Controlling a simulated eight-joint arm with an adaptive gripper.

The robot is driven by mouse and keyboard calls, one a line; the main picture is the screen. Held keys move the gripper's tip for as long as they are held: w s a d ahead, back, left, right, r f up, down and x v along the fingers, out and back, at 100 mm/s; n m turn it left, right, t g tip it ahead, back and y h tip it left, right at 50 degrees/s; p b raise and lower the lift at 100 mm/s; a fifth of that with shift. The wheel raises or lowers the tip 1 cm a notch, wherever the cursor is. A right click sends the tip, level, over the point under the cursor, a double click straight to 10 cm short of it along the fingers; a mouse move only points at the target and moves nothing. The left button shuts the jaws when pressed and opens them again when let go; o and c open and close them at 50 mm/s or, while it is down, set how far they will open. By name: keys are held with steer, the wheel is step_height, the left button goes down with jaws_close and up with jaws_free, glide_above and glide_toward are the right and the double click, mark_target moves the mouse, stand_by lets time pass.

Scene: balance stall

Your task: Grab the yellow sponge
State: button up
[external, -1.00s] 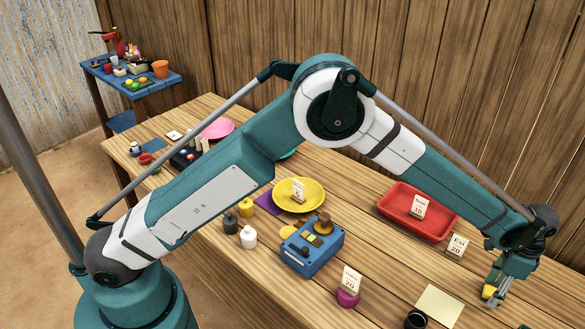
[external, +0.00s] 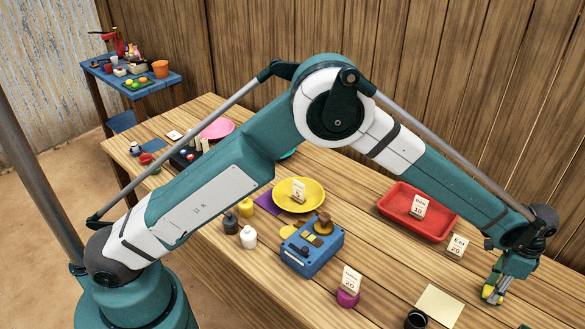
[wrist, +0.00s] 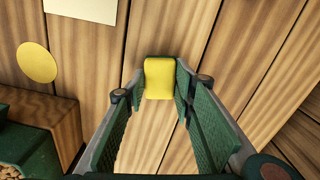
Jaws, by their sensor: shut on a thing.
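The yellow sponge (wrist: 160,78) is between the two fingers of my gripper (wrist: 160,88) in the wrist view, touching the pads on both sides. In the external view my gripper (external: 494,292) is low over the right end of the wooden table, with a bit of the yellow sponge (external: 488,291) showing at its fingertips. The fingers are shut on the sponge. The rest of the sponge is hidden by the fingers there. I cannot tell whether the sponge touches the table.
A cream sheet (external: 440,306) and a black cup (external: 416,319) lie left of my gripper. A red tray (external: 395,203) and a price card (external: 457,246) stand behind. A blue box (external: 312,256) and yellow plate (external: 315,193) are farther left.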

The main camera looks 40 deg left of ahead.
steer(key=shift+r, duration=0.1)
step_height(320, 180, up, 10)
steer(key=p, duration=0.1)
stand_by(0.5)
